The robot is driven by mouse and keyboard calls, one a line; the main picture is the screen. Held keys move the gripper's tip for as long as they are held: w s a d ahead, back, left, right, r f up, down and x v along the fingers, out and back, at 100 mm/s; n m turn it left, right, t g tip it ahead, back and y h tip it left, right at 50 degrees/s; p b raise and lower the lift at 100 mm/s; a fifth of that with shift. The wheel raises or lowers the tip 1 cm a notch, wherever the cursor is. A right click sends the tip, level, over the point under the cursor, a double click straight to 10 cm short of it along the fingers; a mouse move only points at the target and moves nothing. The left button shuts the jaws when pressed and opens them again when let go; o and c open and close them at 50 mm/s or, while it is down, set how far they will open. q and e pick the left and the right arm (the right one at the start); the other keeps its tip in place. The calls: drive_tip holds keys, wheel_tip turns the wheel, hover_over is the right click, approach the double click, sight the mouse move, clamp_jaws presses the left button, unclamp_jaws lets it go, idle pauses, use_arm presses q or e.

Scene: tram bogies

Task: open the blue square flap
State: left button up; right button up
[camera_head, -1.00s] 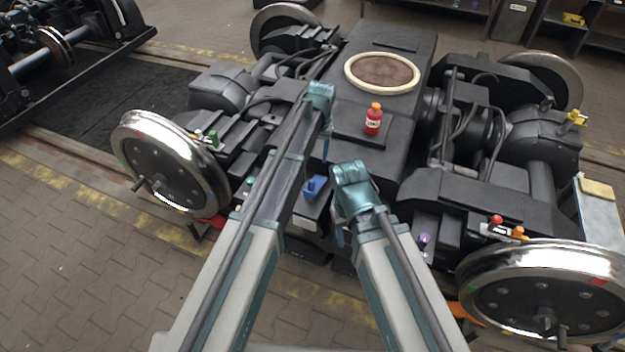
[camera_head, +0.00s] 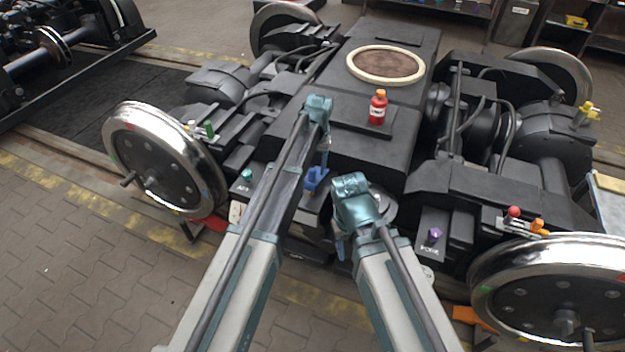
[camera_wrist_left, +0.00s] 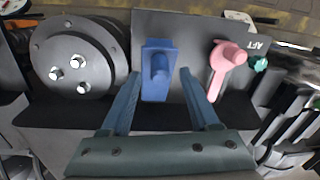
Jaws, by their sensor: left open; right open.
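The blue square flap (camera_wrist_left: 148,91) is in the middle of the left wrist view, upright on a dark panel, with a blue knob-like part on its face. In the head view it shows as a small blue piece (camera_head: 315,180) on the bogie's near side, partly hidden by my left arm. My left gripper (camera_wrist_left: 160,74) is open, with one finger on each side of the flap; I cannot tell whether they touch it. In the head view my left gripper (camera_head: 323,155) points down just above the flap. My right gripper (camera_head: 341,243) is open, lower and to the right, partly hidden.
A pink lever (camera_wrist_left: 228,58) stands just right of the flap, with a teal knob (camera_wrist_left: 260,64) beyond it. A round bolted cover (camera_wrist_left: 75,62) is to the left. A red bottle (camera_head: 377,108) stands on the bogie top. A purple knob (camera_head: 434,235) is at right.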

use_arm(q)
wheel_tip(320, 180, down, 2)
drive_tip(key=shift+f+b, duration=0.2)
drive_tip(key=shift+b, duration=0.5)
clamp_jaws()
drive_tip(key=shift+r, duration=0.1)
idle(0.8)
